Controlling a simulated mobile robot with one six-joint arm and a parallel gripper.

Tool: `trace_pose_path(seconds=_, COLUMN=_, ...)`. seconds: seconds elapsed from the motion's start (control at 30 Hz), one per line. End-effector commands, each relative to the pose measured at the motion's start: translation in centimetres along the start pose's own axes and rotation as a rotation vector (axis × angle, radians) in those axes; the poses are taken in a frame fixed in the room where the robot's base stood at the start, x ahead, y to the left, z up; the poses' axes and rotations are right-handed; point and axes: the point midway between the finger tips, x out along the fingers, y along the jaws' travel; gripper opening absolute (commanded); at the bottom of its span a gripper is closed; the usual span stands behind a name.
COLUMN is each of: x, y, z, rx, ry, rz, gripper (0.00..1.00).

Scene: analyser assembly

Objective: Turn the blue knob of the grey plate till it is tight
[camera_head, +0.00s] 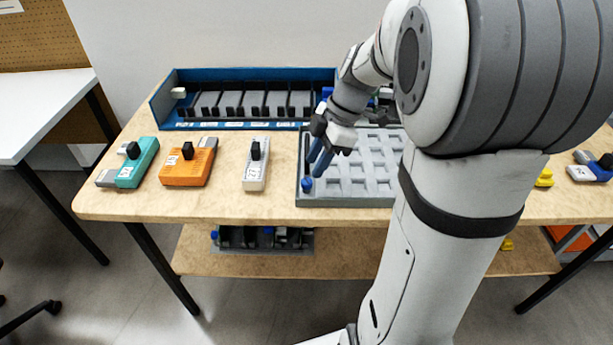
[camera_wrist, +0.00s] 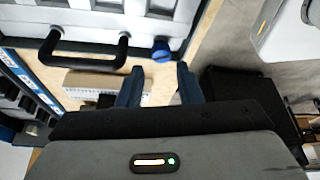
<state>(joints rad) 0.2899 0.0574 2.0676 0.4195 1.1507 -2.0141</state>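The grey plate (camera_head: 350,201) with rows of square pockets lies on the table, partly hidden behind my arm. It also shows at the top of the wrist view (camera_wrist: 108,20). The blue knob (camera_head: 307,184) is at its front left corner. In the wrist view the knob (camera_wrist: 161,50) is just beyond the fingertips, roughly between them sideways. My gripper (camera_head: 316,165) points down close to the knob. In the wrist view its two blue fingers (camera_wrist: 160,72) are apart with nothing between them. No contact with the knob shows.
A black handle (camera_wrist: 90,58) stands on the plate's edge beside the knob. A white module (camera_head: 255,165), an orange module (camera_head: 188,163) and a teal module (camera_head: 134,163) lie to the left. A blue rack (camera_head: 165,98) is behind them. The table's front edge is near the plate.

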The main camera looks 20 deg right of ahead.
Motion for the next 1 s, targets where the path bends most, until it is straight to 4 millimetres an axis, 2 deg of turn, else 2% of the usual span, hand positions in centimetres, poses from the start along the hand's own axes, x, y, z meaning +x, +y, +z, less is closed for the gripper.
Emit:
trace_pose_path(seconds=0.1, x=2.2, y=-0.1, z=0.0, rx=0.0, ry=0.001, rz=-0.004, gripper=0.32)
trace_pose_path(seconds=0.3, x=4.3, y=-0.1, z=0.0, rx=0.001, ry=-0.001, rz=-0.002, gripper=0.32)
trace_pose_path(seconds=0.63, x=4.7, y=0.0, z=0.0, rx=0.002, ry=-0.001, rz=0.0, gripper=0.32)
trace_pose_path(seconds=1.0, x=4.6, y=0.0, z=0.0, rx=0.002, ry=-0.001, rz=0.002, gripper=0.03)
